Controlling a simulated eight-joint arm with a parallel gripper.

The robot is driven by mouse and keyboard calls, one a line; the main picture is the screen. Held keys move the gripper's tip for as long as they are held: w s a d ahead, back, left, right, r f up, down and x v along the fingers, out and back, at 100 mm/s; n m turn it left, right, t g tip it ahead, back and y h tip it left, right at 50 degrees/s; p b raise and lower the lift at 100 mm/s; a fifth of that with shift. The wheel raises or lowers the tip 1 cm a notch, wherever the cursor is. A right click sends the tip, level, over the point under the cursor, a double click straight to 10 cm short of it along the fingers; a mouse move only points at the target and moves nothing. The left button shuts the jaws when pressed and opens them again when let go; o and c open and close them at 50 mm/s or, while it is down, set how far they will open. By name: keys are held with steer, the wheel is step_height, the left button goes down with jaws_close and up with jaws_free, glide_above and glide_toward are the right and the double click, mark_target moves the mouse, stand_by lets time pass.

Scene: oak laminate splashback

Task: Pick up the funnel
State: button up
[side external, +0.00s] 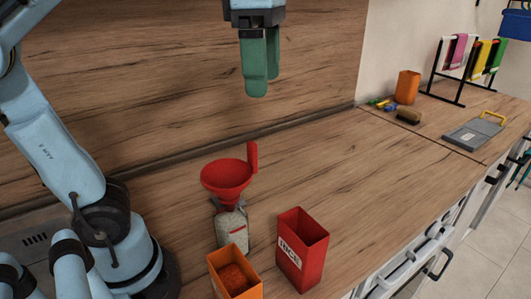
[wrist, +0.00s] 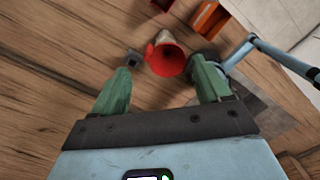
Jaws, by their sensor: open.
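The red funnel (side external: 226,180) sits upright in the mouth of a clear, labelled bottle (side external: 231,230) on the wooden counter. Its wide cone faces up, and a red tab handle rises at its right side. My gripper (side external: 262,86), with green fingers, is open and empty, well above the funnel and apart from it. In the wrist view the funnel (wrist: 166,60) shows beyond and between the spread fingers (wrist: 161,68). The funnel's spout is hidden inside the bottle neck.
The wooden splashback (side external: 150,90) rises behind.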

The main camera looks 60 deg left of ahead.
steer(key=c, duration=0.4)
steer(key=shift+o, duration=0.2)
steer(key=m, duration=2.7)
glide_above(249, 143)
step_height(249, 143, down, 3)
steer(key=shift+y, duration=0.3)
steer(key=shift+f, duration=5.95)
